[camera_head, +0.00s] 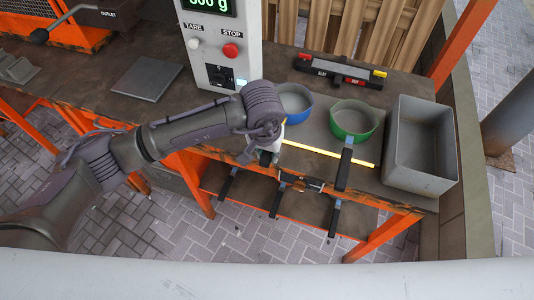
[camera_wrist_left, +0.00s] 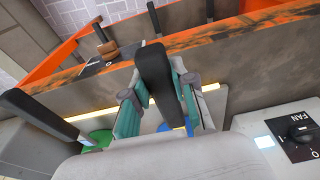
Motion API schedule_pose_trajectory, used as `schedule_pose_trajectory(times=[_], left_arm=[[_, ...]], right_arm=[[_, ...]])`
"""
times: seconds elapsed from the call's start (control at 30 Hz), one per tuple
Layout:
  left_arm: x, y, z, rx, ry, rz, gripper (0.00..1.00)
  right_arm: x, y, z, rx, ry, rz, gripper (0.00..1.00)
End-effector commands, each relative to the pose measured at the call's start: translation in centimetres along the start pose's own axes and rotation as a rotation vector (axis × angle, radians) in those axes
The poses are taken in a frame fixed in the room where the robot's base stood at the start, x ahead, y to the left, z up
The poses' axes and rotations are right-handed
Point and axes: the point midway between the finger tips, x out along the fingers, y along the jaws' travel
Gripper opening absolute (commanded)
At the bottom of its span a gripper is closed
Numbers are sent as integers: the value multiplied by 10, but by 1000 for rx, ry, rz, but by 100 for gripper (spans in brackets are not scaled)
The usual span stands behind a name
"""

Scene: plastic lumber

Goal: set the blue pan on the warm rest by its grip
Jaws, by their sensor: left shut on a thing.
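The blue pan (camera_head: 296,104) stands on the bench in the head view, beside a green pan (camera_head: 352,121). My left gripper (camera_head: 271,147) is at the near side of the blue pan, partly hidden by my wrist. In the left wrist view the gripper (camera_wrist_left: 160,104) has its teal pads shut on both sides of a dark pan handle (camera_wrist_left: 153,70); a bit of blue shows between them. A pale surface with a yellow front strip (camera_head: 328,154) lies under the pans. A flat dark grey plate (camera_head: 148,78) lies left; I cannot tell which is the warm rest. My right gripper is not seen.
A scale column (camera_head: 222,45) with a red button stands behind my arm. A grey open bin (camera_head: 422,146) is at the right. A black bar tool (camera_head: 340,71) lies behind the pans. The green pan's handle (camera_head: 345,165) sticks out over the front edge.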

Motion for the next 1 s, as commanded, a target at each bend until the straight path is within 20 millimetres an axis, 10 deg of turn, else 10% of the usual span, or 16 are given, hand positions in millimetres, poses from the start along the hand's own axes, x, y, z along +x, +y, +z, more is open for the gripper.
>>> schedule_pose_trajectory(times=[0.47, 0.5, 0.63, 1.0], left_arm=[[5, 0, 1, 0, 0, 1, 0], [5, 0, 1, 0, 0, 1, 31], [6, 0, 1, 0, -1, 0, 52], [3, 0, 2, 0, -3, 0, 55]], right_arm=[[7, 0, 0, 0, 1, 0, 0], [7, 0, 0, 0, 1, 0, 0], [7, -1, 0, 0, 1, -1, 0], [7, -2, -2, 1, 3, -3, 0]])
